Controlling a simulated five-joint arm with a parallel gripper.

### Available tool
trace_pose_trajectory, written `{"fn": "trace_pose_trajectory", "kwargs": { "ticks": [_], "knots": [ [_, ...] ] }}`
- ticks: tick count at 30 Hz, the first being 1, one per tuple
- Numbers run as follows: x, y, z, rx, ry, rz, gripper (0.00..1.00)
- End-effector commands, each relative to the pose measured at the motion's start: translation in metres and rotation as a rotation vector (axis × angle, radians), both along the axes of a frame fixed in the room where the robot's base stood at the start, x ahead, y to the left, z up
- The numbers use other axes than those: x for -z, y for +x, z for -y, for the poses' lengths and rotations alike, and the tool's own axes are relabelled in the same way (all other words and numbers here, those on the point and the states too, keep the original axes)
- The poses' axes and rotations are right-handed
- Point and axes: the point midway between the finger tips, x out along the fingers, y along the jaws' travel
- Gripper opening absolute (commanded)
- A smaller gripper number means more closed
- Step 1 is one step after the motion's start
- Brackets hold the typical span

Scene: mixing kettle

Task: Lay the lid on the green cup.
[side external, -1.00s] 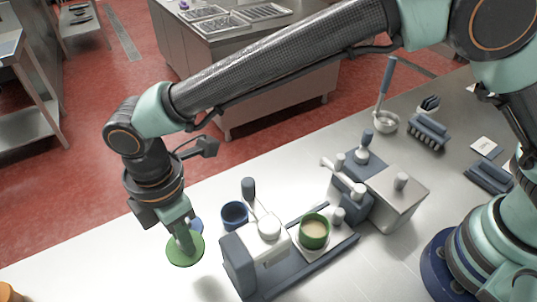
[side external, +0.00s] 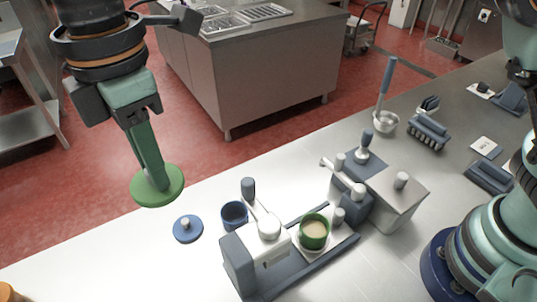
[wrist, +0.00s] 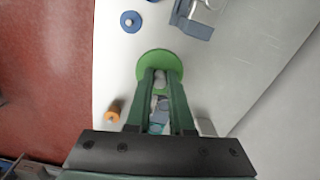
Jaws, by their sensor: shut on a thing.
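The green lid (side external: 158,193) is a flat round disc. My gripper (side external: 153,176) is shut on it from above and holds it level in the air, clear of the table, at the left. In the wrist view the lid (wrist: 160,57) spreads around my fingertips (wrist: 160,78); its grip point is mostly hidden between them. The green cup (side external: 314,242) stands upright to the right and lower in the side view, on the white plate of the machine. It is open at the top with a beige content. The lid is well apart from it.
A blue lid (side external: 187,231) lies on the table (side external: 150,262) near the blue cup (side external: 234,214). The machine with a white head and lever (side external: 262,240) stands between my gripper and the green cup. A second machine (side external: 392,200) stands behind it. An orange object (wrist: 112,112) is at the table's left.

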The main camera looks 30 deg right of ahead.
Motion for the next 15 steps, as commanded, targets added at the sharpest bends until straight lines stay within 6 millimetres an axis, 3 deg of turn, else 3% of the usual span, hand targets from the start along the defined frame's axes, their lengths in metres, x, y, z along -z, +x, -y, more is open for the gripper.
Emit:
{"fn": "trace_pose_trajectory", "kwargs": {
  "ticks": [11,15],
  "knots": [
    [-0.012,-0.001,0.045,0.003,-0.003,-0.003,0.0],
    [-0.017,-0.006,0.071,0.004,-0.004,-0.003,0.0]
  ]
}}
